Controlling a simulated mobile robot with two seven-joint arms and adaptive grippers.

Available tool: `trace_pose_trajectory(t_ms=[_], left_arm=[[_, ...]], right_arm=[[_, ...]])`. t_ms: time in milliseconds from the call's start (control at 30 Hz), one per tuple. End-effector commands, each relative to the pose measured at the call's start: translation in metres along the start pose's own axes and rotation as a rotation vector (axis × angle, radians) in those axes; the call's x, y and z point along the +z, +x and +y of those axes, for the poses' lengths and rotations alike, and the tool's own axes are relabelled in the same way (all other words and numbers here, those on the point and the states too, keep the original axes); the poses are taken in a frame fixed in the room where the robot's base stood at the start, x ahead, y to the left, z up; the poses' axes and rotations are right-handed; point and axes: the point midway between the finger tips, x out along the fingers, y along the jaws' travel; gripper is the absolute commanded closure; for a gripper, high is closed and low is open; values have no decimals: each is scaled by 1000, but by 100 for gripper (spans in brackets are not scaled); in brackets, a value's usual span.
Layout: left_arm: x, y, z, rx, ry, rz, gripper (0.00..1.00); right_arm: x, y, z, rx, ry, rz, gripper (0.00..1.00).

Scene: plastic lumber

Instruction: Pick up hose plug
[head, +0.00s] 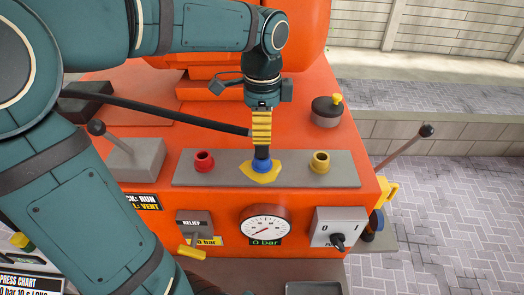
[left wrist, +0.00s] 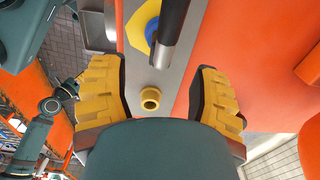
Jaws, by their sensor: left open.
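The hose plug (head: 262,152) is a dark upright cylinder standing at the blue socket (head: 262,165) on the grey strip. A black hose (head: 160,112) runs from the left to the plug's upper end, behind the gripper's fingers. In the left wrist view the plug (left wrist: 169,48) shows near the top, between the lines of the fingers, with a grey end. My left gripper (head: 262,132) points down over the plug. In the left wrist view its yellow padded fingers (left wrist: 160,95) are wide apart, with nothing clasped. Contact with the plug cannot be told. My right gripper is not in view.
A red socket (head: 204,161) and a yellow socket (head: 320,162) flank the blue one on the grey strip (head: 290,172). A dark knob (head: 327,111) stands behind right. Levers (head: 97,128) (head: 427,131) rise at both sides. A gauge (head: 265,228) and switch (head: 338,240) face front.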

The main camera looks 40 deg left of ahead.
Motion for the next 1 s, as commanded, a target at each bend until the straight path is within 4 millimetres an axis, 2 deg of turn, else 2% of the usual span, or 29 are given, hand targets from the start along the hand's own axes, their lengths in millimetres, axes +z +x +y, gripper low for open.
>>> trace_pose_trajectory(t_ms=[400, 733, 867, 900, 1000], left_arm=[[1, 49, -1, 1, 0, -2, 38], [0, 53, -1, 0, -1, 0, 40], [0, 52, -1, 0, 0, 0, 85], [0, 52, -1, 0, 0, 0, 99], [0, 53, -1, 0, 0, 0, 100]], right_arm=[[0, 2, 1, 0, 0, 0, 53], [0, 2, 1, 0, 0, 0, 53], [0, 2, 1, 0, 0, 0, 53], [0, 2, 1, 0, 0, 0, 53], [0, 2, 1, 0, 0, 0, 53]])
